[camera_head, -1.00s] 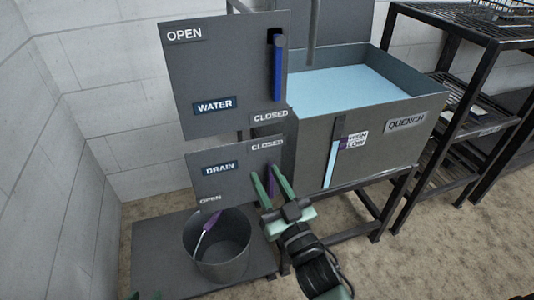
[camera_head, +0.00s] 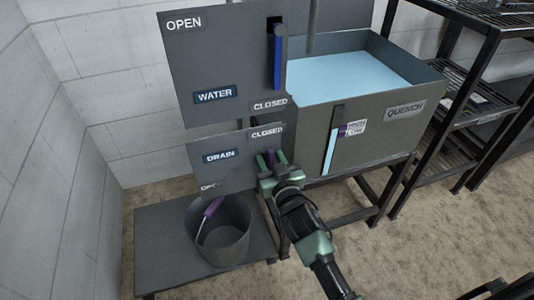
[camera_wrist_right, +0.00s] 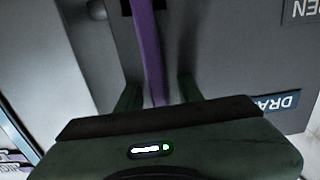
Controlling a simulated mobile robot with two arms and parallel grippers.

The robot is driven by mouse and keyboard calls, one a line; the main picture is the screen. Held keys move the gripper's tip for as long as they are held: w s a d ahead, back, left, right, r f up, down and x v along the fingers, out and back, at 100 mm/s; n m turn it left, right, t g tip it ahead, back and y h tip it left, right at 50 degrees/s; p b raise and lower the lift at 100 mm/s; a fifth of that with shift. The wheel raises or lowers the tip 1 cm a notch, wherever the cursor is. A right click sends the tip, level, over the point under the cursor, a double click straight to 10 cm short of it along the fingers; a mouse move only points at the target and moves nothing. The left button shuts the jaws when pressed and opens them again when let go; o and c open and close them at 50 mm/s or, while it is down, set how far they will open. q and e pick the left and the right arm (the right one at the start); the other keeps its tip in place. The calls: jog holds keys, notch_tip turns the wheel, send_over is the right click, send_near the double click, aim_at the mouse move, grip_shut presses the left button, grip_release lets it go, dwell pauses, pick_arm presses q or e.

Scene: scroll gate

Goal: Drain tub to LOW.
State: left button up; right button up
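The tub (camera_head: 388,148), labelled QUENCH, holds light blue water (camera_head: 355,80). Its front gauge (camera_head: 331,150) shows a pale blue column reaching near the small level labels (camera_head: 354,128). The drain panel (camera_head: 225,172) has CLOSED at upper right and OPEN at lower left. Its purple drain lever (camera_head: 270,158) is near the CLOSED side, partly hidden by my right gripper (camera_head: 269,160). In the right wrist view the purple lever (camera_wrist_right: 150,50) runs between the gripper's two fingers (camera_wrist_right: 157,92), with gaps visible at both sides. My left gripper is not in view.
A black shelf rack (camera_head: 450,120) stands at the right.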

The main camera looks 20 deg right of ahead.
jog(key=shift+w, duration=0.2)
grip_shut()
dwell(1.3)
